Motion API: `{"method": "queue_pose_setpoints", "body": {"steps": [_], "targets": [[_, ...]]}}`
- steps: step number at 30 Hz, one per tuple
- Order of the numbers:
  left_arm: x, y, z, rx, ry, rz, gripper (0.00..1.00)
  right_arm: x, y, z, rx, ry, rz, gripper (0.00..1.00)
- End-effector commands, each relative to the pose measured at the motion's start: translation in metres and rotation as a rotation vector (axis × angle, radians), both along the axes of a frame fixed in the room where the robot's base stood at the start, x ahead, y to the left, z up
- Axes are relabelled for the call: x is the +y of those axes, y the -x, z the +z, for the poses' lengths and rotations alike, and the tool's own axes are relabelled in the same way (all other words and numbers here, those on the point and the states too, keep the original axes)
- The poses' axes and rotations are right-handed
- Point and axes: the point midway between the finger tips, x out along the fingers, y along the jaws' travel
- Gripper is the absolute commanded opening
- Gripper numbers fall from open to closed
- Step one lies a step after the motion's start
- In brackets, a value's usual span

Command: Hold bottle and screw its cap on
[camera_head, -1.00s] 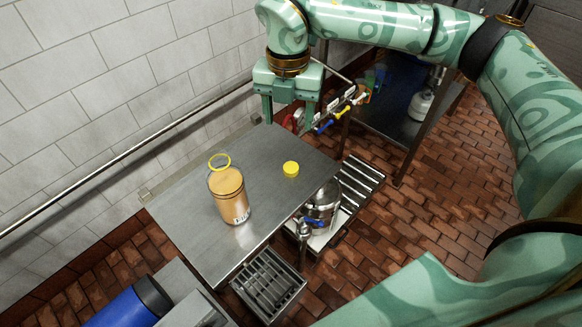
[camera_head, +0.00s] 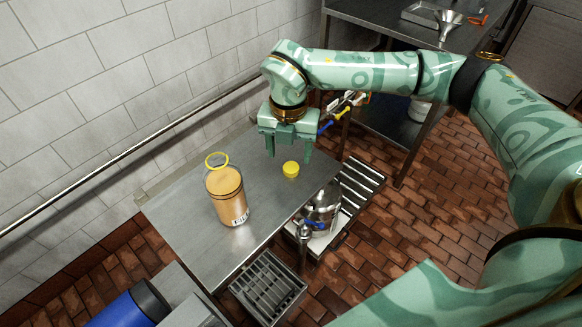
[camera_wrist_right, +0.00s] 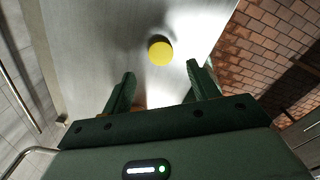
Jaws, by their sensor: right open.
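The bottle (camera_head: 228,196) stands upright on the steel table, filled with something orange-brown, with a yellow ring (camera_head: 217,160) around its open top. The yellow cap (camera_head: 291,169) lies on the table to the right of the bottle, apart from it. In the right wrist view the cap (camera_wrist_right: 160,51) shows ahead of the fingers, roughly centred between them. My right gripper (camera_head: 289,152) is open and empty, pointing down just behind the cap; its fingers also show in the right wrist view (camera_wrist_right: 160,85). My left gripper is not in view.
The steel table (camera_head: 180,215) has bare room around bottle and cap. A tiled wall runs along its left side. Blue-handled and yellow valves (camera_head: 335,115) lie behind my gripper.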

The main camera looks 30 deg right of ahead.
Motion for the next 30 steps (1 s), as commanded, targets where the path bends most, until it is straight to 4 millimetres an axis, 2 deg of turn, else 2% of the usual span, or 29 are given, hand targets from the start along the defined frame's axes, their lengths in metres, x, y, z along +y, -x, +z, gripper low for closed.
{"method": "queue_pose_setpoints", "body": {"steps": [10,21,26,27,30], "targets": [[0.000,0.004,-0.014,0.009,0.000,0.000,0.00,-0.004,0.000,-0.049,0.003,0.001,-0.002,0.60],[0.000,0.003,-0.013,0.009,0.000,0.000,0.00,-0.004,0.000,-0.050,0.001,0.001,-0.001,0.60],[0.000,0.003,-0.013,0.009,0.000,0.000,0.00,-0.004,0.000,-0.050,0.001,0.001,0.000,0.15],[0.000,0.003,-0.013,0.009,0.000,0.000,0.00,-0.004,0.000,-0.050,0.001,0.001,0.000,0.12],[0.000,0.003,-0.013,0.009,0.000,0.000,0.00,-0.004,0.000,-0.050,0.001,0.001,0.000,0.12]]}}
